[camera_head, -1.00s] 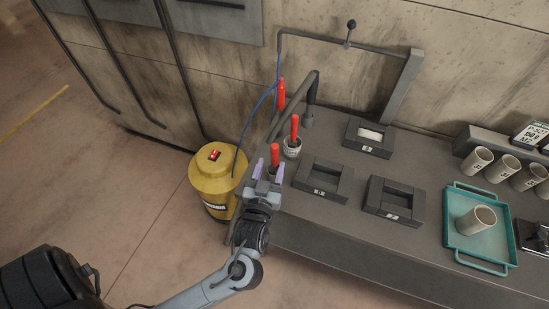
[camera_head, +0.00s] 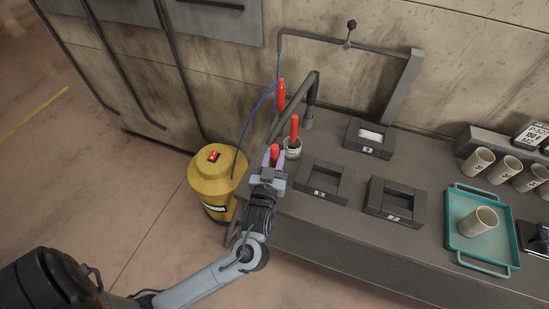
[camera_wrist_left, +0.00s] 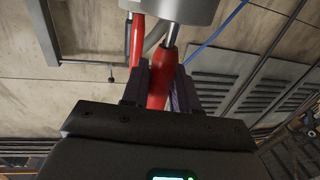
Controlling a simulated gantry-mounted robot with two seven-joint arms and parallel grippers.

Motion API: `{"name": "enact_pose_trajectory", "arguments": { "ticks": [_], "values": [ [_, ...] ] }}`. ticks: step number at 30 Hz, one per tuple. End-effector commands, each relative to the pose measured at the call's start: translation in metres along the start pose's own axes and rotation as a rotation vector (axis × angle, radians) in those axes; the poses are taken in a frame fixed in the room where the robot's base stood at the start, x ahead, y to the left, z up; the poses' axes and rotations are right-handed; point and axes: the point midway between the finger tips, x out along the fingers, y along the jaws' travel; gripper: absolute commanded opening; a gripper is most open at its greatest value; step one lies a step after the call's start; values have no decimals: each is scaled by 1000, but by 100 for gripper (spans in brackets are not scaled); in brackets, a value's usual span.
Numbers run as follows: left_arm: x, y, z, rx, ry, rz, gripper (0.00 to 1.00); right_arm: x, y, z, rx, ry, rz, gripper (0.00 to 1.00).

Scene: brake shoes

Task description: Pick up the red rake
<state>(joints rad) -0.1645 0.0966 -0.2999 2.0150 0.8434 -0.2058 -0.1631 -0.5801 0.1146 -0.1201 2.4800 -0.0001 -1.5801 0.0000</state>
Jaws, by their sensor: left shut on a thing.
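The red rake (camera_head: 275,152) shows as a red handle between the fingers of my left gripper (camera_head: 273,160), near the table's left end. In the left wrist view the handle (camera_wrist_left: 160,88) sits between the two dark fingers (camera_wrist_left: 160,85), with a metal shaft above it. The gripper is shut on the handle. The rake's working end is hidden. A third red handle (camera_head: 281,95) is farther back, near the blue cable. My right gripper is not in view.
A bent dark pipe (camera_head: 292,105) rises close behind the gripper. Black square frames (camera_head: 322,181) lie to the right on the grey table (camera_head: 310,224). A teal tray (camera_head: 480,260) with a cup is farther right. A yellow canister (camera_head: 214,180) stands left of the table.

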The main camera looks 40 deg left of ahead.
Motion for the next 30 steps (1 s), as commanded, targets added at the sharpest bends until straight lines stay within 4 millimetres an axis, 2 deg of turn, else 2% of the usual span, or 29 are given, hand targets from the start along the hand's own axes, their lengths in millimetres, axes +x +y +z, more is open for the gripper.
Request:
{"name": "enact_pose_trajectory", "arguments": {
  "ticks": [7, 11, 21, 30],
  "values": [
    [0, 0, -2, -1, 0, 0, 2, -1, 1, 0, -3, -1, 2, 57],
    [0, 0, -13, -4, 1, 0, 2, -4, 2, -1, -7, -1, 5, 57],
    [0, 0, -71, -4, 3, -1, 2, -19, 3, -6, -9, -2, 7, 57],
    [0, 0, -108, -1, 0, 0, 2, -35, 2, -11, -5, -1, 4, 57]
  ]
}}
